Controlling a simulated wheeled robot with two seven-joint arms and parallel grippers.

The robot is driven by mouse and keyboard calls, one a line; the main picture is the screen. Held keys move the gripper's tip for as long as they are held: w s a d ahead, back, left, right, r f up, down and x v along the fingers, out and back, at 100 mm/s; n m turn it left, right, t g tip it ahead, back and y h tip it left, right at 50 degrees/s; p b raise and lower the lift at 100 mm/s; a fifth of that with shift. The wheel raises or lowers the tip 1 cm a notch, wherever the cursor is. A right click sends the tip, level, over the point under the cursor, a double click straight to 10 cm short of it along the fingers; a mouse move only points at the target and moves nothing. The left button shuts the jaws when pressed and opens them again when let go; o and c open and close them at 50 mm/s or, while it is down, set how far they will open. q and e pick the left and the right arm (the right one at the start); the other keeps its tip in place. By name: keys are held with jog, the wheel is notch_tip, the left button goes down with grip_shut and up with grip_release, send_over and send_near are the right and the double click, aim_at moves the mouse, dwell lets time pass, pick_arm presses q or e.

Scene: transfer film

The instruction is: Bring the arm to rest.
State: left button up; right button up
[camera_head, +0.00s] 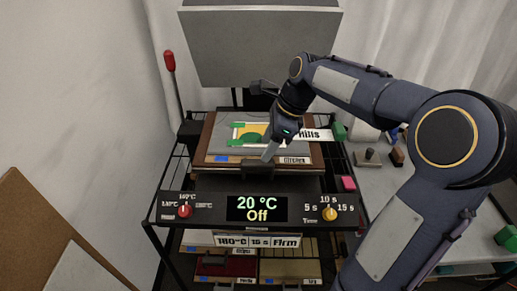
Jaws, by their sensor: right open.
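My right arm reaches in from the right. Its right gripper (263,123) is open over the heat press, with one finger towards the upper platen and the other low over the board. No object shows between its fingers. Below it lies a sheet with a green and yellow picture (243,134), with green clips or tape at its left, on a grey pad (217,136) over a brown board. A label reading "Hills" (314,135) shows beside the wrist, and one reading "Kitchen" (294,160) is at the board's front. My left gripper is not in view.
The raised grey press lid (262,48) stands behind the gripper. The display (257,209) reads 20 °C, Off. A red-tipped lever (169,61) rises at the left. Stamps and blocks (371,157) stand on the right table. Labelled trays (231,264) sit below the press.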

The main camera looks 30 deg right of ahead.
jog(key=shift+s+r, duration=0.15)
jog(key=shift+r, duration=0.1)
jog(key=s+a+f+n+t, duration=0.1)
jog(key=s+a+n, duration=0.2)
jog(key=s+n, duration=0.3)
jog(key=s+a+f+n+t, duration=0.1)
jog(key=s+a+f+n, duration=0.1)
jog(key=s+n, duration=0.5)
jog(key=s+a+f+n+t, duration=0.1)
jog(key=s+a+f+n, duration=0.1)
jog(key=s+a+n, duration=0.2)
jog(key=s+n, duration=0.3)
jog(key=n, duration=0.2)
jog(key=shift+s+a+f, duration=0.15)
jog(key=shift+a+f, duration=0.1)
jog(key=shift+a, duration=0.1)
